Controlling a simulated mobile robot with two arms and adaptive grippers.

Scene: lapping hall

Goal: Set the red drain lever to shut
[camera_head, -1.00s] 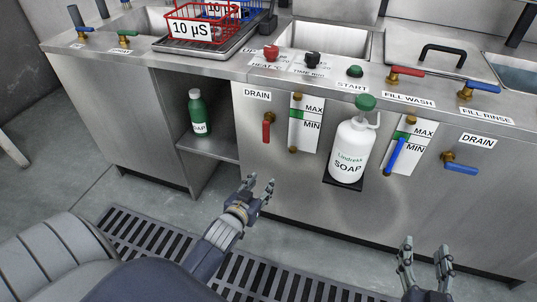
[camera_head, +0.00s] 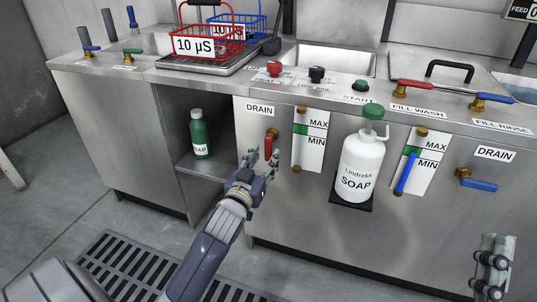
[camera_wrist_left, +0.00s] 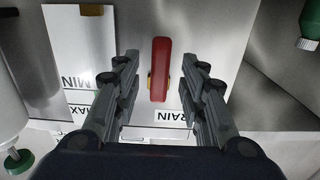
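The red drain lever (camera_head: 267,146) hangs down from its brass fitting (camera_head: 272,133) on the front panel, below the left DRAIN label (camera_head: 260,110). In the left wrist view the lever (camera_wrist_left: 160,69) stands between the two fingers, with a gap on each side. My left gripper (camera_head: 262,160) is open, right at the lever's lower part; its fingertips hide the lever's lower end in the head view. My right gripper (camera_head: 492,265) is low at the right; its finger opening is not clear.
A white soap bottle (camera_head: 360,165) stands on a small bracket right of the level gauge (camera_head: 309,140). A blue drain lever (camera_head: 478,185) is farther right. A green soap bottle (camera_head: 200,135) stands in the open bay. Red and blue baskets are on top.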

